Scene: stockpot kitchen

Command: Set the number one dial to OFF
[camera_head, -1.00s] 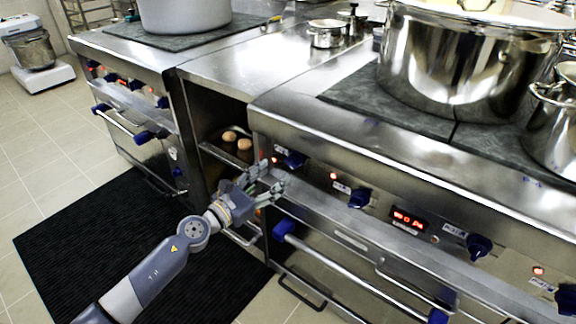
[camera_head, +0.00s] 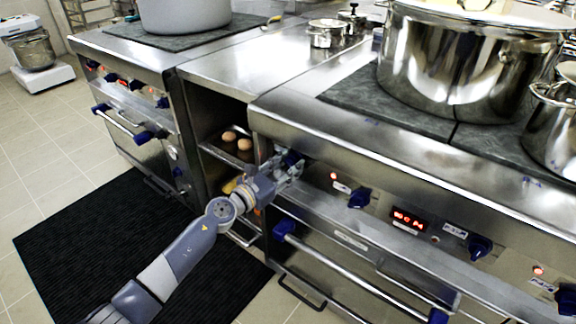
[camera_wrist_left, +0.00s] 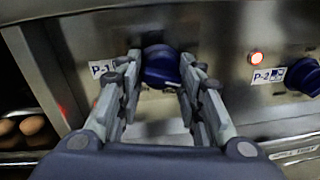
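The number one dial, a dark blue knob beside a "P-1" label (camera_wrist_left: 102,68), shows in the left wrist view (camera_wrist_left: 160,66). In the head view it is mostly hidden behind my left gripper at the left end of the front panel. My left gripper (camera_head: 291,165) is at the panel, and its fingers stand open on either side of the dial (camera_wrist_left: 161,72). I cannot tell whether the fingers touch the knob. The dial's pointer position is not readable. My right gripper is not in view.
The second dial (camera_head: 359,198), labelled "P-2", has a lit red lamp (camera_head: 333,176) beside it. Further right are a red display (camera_head: 408,220) and another dial (camera_head: 479,246). An oven handle (camera_head: 340,272) runs below. A large pot (camera_head: 465,75) stands on top.

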